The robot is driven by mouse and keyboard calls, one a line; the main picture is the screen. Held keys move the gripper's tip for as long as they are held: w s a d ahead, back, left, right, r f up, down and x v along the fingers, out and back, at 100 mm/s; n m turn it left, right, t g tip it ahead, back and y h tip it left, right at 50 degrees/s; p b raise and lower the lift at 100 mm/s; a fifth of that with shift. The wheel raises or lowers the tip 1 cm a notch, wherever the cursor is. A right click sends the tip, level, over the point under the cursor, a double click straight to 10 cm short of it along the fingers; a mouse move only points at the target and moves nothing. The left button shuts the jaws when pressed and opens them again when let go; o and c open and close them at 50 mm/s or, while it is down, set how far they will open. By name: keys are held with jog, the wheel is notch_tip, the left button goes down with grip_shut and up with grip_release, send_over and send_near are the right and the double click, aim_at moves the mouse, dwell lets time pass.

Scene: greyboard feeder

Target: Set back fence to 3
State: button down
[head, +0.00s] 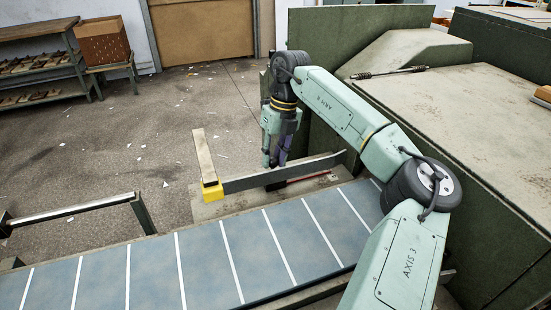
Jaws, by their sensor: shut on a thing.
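The back fence (244,183) is a long, thin grey bar standing on edge beyond the blue striped bed. It runs from a yellow block (212,190) at its left end up to the right. My gripper (274,162) points down at the middle of the fence and is shut on it. The exact contact is small and partly hidden by the fingers. A red strip (306,178) shows low beside the fence at right. No number or scale mark is readable.
The blue bed (250,255) with white cross lines fills the front. A pale flat bar (203,155) extends back from the yellow block. Green machine housings (475,125) stand close on the right. A low rail (75,208) is at left; the floor behind is open.

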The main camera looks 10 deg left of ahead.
jog(key=c, duration=1.3)
grip_release()
notch_tip(320, 180, up, 12)
jog(key=w+d, duration=0.1)
jog(key=shift+w+d, duration=0.25)
jog(key=shift+d, duration=0.1)
jog(key=shift+f, duration=0.2)
